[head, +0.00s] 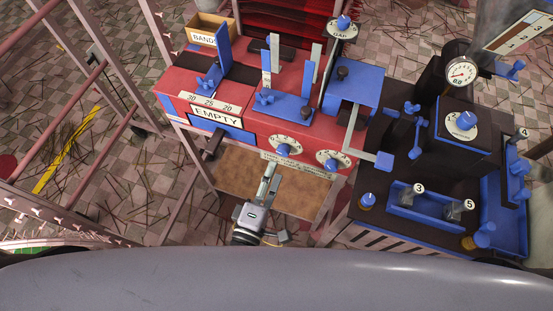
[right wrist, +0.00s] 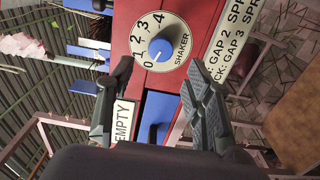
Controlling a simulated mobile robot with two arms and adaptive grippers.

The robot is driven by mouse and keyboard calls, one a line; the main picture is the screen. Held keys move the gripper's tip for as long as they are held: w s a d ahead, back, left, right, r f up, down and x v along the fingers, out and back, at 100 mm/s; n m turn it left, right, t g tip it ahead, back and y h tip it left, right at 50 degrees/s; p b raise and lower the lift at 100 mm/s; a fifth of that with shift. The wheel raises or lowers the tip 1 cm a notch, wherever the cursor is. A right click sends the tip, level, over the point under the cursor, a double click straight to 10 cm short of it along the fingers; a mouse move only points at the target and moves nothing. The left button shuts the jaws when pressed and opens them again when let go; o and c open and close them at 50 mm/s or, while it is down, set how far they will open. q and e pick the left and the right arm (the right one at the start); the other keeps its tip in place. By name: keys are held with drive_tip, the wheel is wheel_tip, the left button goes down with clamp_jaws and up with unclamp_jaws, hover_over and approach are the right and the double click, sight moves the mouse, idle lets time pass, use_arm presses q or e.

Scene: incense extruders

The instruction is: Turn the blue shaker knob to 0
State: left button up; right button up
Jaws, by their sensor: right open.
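The blue shaker knob (right wrist: 161,49) sits on a round white dial marked 0 to 4, labelled SHAKER, on the red machine face. A pale mark on the knob appears to point toward the 0. In the head view it is the left of two front dials, with its blue knob (head: 283,149). My right gripper (head: 270,174) is just below and in front of that dial. In the right wrist view the right gripper (right wrist: 161,68) is open, its fingers to either side of the knob's line, apparently short of it and empty. My left gripper is not in view.
A second dial (head: 333,160) is close on the right. The EMPTY sign (head: 216,115) is to the left, and a printed strip (head: 305,168) runs beneath the dials. A brown board (head: 300,194) lies below. A dark machine with blue parts (head: 465,150) stands at the right.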

drive_tip(key=v, duration=0.6)
drive_tip(key=shift+s, duration=0.3)
drive_tip(key=shift+a, duration=0.1)
drive_tip(key=s+d+f+g, duration=0.2)
drive_tip(key=d+f+g, duration=0.15)
drive_tip(key=f, duration=0.55)
drive_tip(key=s+d+f+g+y, duration=0.1)
drive_tip(key=d+f+g, duration=0.3)
drive_tip(key=f, duration=0.5)
drive_tip(key=s+d+f+g, duration=0.2)
drive_tip(key=d+f, duration=0.3)
drive_tip(key=f, duration=0.4)
drive_tip(key=s+d+f+m+g+y, duration=0.4)
drive_tip(key=s+d+f+m+g, duration=0.2)
drive_tip(key=s+d+f+m, duration=0.5)
drive_tip(key=s+d+f, duration=0.4)
drive_tip(key=s, duration=0.1)
drive_tip(key=shift+s+d+f+m+g+y, duration=0.2)
drive_tip(key=shift+s+f+m+g+y, duration=0.1)
drive_tip(key=shift+f+m+g, duration=0.1)
